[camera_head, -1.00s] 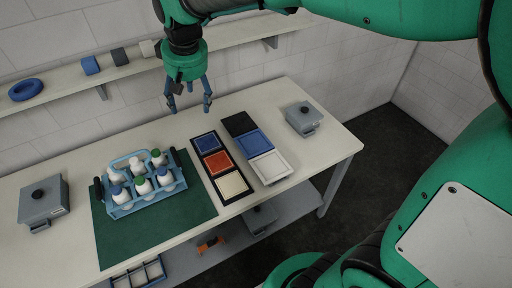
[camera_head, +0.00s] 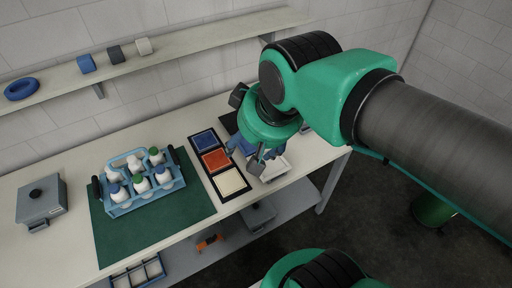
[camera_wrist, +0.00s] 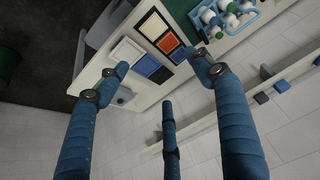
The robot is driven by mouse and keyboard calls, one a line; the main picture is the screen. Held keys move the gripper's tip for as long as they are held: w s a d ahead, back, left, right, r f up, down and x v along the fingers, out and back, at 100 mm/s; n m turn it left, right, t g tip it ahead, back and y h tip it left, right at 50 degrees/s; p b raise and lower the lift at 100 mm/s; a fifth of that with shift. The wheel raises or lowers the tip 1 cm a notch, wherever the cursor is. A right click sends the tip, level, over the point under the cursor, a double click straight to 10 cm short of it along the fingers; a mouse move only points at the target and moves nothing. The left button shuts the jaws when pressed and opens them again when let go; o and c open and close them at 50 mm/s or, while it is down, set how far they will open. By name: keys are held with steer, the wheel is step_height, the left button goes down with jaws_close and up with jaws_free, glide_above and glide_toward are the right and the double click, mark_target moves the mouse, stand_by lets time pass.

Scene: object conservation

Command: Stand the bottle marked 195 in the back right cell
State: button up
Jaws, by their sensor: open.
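A light blue carrier (camera_head: 122,211) with a handle stands on the dark green mat (camera_head: 185,218) and holds several white bottles in its cells. Their caps are blue, green or white. I cannot read any number, so the bottle marked 195 cannot be told apart. The carrier also shows at the top of the wrist view (camera_wrist: 252,18). My gripper (camera_head: 256,158) is open and empty, right of the carrier, above the coloured trays. In the wrist view its three fingers (camera_wrist: 162,80) are spread with nothing between them.
A black frame with blue, orange and cream squares (camera_head: 217,165) lies right of the mat. A white tray (camera_head: 273,168) is partly hidden by my gripper. A grey box (camera_head: 42,201) stands at the left. A wall shelf (camera_head: 185,44) runs behind the table.

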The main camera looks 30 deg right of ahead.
steer(key=shift+s+d+f, duration=0.1)
steer(key=shift+s+f, duration=0.15)
steer(key=shift+s, duration=0.3)
steer(key=shift+s+d+f, duration=0.1)
steer(key=shift+s+f, duration=0.1)
steer(key=shift+s, duration=0.3)
step_height(320, 180, down, 14)
steer(key=b, duration=1.3)
steer(key=shift+b, duration=0.4)
steer(key=shift+r, duration=0.15)
